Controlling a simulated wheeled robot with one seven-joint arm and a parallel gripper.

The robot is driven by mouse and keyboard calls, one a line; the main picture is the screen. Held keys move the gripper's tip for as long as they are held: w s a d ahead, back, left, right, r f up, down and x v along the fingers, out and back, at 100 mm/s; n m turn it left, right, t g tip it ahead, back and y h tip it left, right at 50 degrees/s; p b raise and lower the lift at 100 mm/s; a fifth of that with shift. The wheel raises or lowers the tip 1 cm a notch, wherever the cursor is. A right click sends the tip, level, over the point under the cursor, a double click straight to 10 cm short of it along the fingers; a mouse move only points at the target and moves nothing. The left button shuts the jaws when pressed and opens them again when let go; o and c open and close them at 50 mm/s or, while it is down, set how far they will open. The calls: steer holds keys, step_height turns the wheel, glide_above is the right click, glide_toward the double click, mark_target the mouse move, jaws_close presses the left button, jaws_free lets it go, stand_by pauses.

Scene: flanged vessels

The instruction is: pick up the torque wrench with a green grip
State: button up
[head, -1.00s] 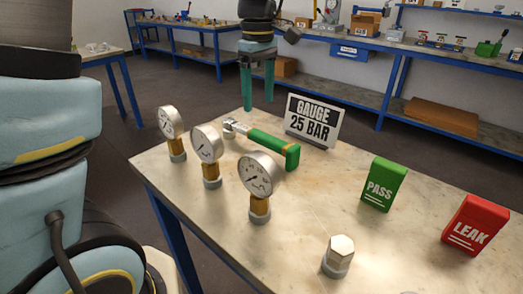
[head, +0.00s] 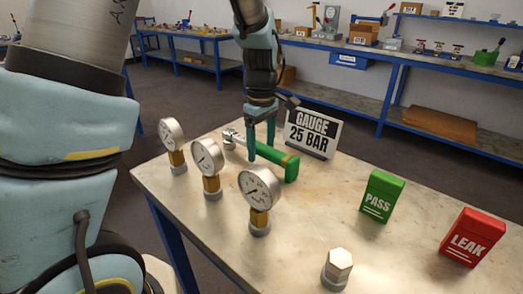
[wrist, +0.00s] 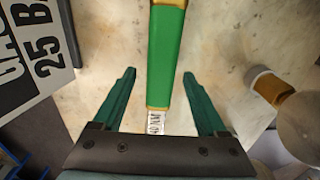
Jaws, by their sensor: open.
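The torque wrench with a green grip (head: 284,165) lies on the stone-topped table, its silver head to the left and its green grip running right. In the wrist view the green grip (wrist: 166,58) runs lengthwise between my fingers' lines. My gripper (head: 261,145) points down over the wrench, its fingers apart and dark green. In the wrist view my gripper (wrist: 160,98) is open, with one finger on each side of the wrench and the lower end of the grip between them. I cannot tell how far the fingertips are above the table.
Three pressure gauges, the nearest one (head: 260,190) included, stand in front of the wrench. A gauge sign (head: 311,133) stands close behind it. A green PASS block (head: 381,196), a red LEAK block (head: 472,238) and a hex plug (head: 337,268) are to the right. The table's middle right is clear.

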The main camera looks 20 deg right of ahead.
steer(key=shift+c, duration=0.2)
jaws_close()
stand_by(0.4)
